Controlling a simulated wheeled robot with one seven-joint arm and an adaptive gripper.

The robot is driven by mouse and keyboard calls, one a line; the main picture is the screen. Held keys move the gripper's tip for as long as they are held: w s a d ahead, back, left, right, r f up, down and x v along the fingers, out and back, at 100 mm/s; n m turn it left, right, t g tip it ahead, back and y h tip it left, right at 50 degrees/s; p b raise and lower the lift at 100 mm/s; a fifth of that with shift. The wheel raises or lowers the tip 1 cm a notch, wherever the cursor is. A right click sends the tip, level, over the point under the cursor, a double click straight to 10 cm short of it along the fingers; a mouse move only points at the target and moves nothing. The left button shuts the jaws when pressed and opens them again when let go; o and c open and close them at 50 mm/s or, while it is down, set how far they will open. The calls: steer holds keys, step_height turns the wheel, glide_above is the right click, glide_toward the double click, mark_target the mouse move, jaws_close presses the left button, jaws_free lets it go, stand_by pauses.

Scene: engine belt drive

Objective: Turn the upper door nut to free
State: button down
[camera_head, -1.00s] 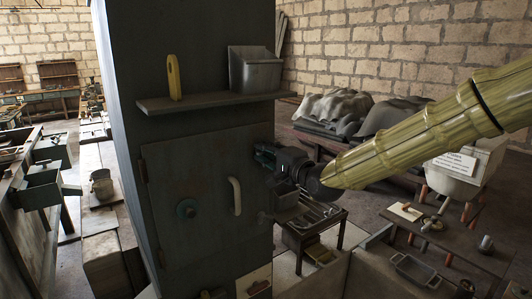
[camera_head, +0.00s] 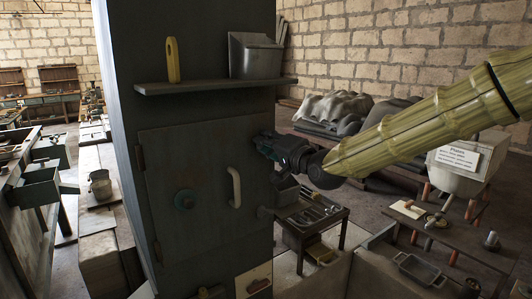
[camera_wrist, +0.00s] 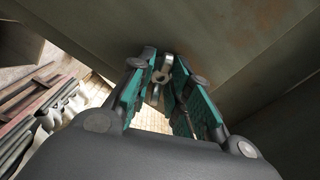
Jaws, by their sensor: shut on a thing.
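The upper door nut (camera_wrist: 161,77) is a small metal piece at the edge of the dark cabinet, seen between the teal finger pads in the wrist view. My gripper (camera_wrist: 160,85) is shut on it, with one pad on each side. In the head view my gripper (camera_head: 262,145) reaches from the right to the upper right edge of the cabinet door (camera_head: 205,150), and the nut is hidden behind the fingers. The door looks closed. A small fitting (camera_head: 263,212) shows lower on the same edge.
A shelf (camera_head: 215,86) above the door holds a yellow-handled item (camera_head: 172,60) and a grey metal bin (camera_head: 254,55). A small tool table (camera_head: 312,215) stands below my gripper. A bench (camera_head: 450,240) with small items is at the right.

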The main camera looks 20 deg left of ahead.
steer(key=n+b, duration=0.9)
steer(key=n, duration=0.4)
steer(key=shift+b, duration=0.35)
steer(key=shift+d+r, duration=0.1)
steer(key=c, duration=1.3)
jaws_free()
